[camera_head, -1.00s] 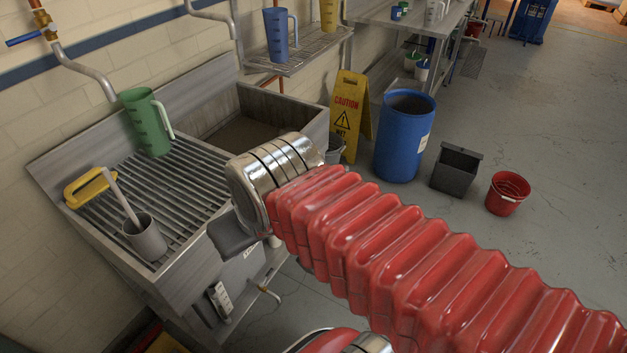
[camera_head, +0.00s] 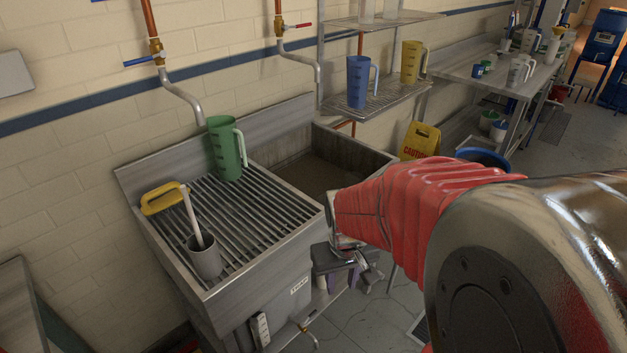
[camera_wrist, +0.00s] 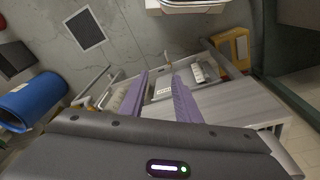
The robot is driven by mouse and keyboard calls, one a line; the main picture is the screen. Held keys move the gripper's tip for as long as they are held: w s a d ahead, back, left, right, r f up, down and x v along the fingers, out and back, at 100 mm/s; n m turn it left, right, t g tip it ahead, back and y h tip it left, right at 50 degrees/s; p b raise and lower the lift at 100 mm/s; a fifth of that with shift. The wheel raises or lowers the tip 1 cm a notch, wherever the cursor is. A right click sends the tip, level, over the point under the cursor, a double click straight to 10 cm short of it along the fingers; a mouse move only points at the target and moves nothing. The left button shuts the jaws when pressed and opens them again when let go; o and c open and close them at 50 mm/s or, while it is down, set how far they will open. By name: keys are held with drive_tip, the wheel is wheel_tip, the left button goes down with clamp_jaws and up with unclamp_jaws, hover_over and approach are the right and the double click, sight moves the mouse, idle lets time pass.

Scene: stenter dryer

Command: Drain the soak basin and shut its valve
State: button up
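The soak basin (camera_head: 352,146) is the deep steel sink right of the ribbed drainboard in the head view. A flat brownish surface shows inside it; I cannot tell how deep any liquid is. A small brass fitting with a bent pipe (camera_head: 308,331) sticks out low at the front of the sink unit; its handle position is not clear. My gripper (camera_head: 345,277) is in front of the unit, below the basin rim. In the wrist view its purple-padded fingers (camera_wrist: 160,97) are apart with nothing between them. The sink unit's front and a pale label plate lie beyond them.
A green jug (camera_head: 224,150) and a grey cup (camera_head: 205,258) with a yellow-handled tool stand on the drainboard (camera_head: 254,215). Blue-handled (camera_head: 140,61) and red-handled (camera_head: 297,26) wall taps are above. A yellow caution sign (camera_head: 420,141) and blue barrel (camera_wrist: 33,102) stand to the right.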

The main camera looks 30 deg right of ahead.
drive_tip(key=w+d+f+n+t+h, duration=0.1)
drive_tip(key=w+d+f+n+t, duration=0.15)
drive_tip(key=d+f, duration=0.65)
drive_tip(key=w+d+f+n+t+h, duration=0.15)
drive_tip(key=w+d+f, duration=0.3)
drive_tip(key=f, duration=0.75)
drive_tip(key=w+d+f+n+t, duration=0.1)
drive_tip(key=w+d+f+n, duration=0.15)
drive_tip(key=d+f, duration=0.7)
drive_tip(key=w+d+r+n+t+h, duration=0.2)
drive_tip(key=w+r+n+t+h, duration=0.2)
drive_tip(key=w+r+n+t, duration=0.3)
drive_tip(key=r+n+t, duration=0.1)
drive_tip(key=n, duration=0.2)
drive_tip(key=shift+w+d, duration=0.15)
drive_tip(key=shift+d, duration=0.15)
drive_tip(key=shift+w+r, duration=0.1)
drive_tip(key=x, duration=1.3)
drive_tip(key=shift+w, duration=0.35)
drive_tip(key=shift+d, duration=0.1)
clamp_jaws()
